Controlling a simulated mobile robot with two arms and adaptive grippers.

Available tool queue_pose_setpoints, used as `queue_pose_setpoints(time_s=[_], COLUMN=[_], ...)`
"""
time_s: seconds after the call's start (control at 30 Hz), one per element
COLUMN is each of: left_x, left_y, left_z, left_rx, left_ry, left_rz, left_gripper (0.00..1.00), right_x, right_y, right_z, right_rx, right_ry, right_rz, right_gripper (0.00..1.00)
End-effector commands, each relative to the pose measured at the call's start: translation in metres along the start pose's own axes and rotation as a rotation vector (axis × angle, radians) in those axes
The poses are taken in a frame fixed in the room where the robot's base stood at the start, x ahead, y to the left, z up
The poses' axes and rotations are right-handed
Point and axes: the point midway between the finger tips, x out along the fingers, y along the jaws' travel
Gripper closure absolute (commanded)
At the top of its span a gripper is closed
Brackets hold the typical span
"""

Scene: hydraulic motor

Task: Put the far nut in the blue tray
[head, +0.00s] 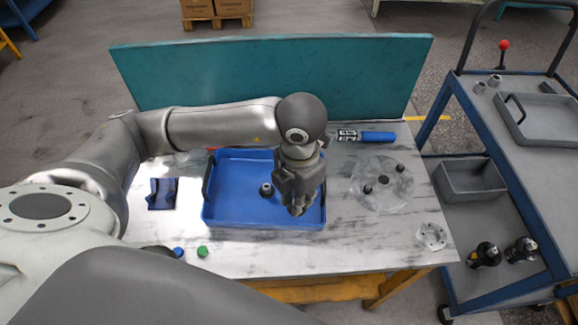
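The blue tray (226,220) lies on the workbench, with a dark handle at its left end. A small dark, silver-topped part (266,189), possibly a nut, sits inside it. My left gripper (298,209) points down over the right part of the tray and covers some of it. Its fingers are seen from above, so I cannot tell whether they are open or hold anything. A pale round plate (364,204) right of the tray carries small dark pieces, one (401,168) at its far right and one (367,189) at its left. I cannot tell which is the far nut. My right gripper is out of view.
A teal panel (270,75) stands along the bench's back edge. A blue marker-like tube (378,137), a small ring flange (432,236), a dark blue bracket (162,194) and blue and green caps (202,251) lie around. A cart (476,130) stands right.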

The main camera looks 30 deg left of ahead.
Motion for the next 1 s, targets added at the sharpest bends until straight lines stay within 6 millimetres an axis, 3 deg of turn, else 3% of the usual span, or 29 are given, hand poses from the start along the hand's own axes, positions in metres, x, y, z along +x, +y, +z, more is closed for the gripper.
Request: queue_pose_setpoints(time_s=[0.27, 0.5, 0.83, 1.0], left_x=[0.023, 0.063, 0.085, 0.11], left_y=[0.041, 0.062, 0.074, 0.073], left_z=[0.042, 0.065, 0.078, 0.077], left_rx=[-0.002, 0.001, 0.003, 0.004], left_ry=[0.003, 0.003, 0.001, 0.002], left_rz=[0.002, 0.001, 0.001, 0.0], left_gripper=[1.0, 1.0, 1.0, 1.0], right_x=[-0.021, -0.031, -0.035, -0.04], right_y=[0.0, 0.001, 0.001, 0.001], right_z=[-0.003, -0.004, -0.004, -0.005], right_rx=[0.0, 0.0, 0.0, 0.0], right_ry=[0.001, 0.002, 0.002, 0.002], right_rz=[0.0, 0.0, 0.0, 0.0], right_gripper=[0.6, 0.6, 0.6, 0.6])
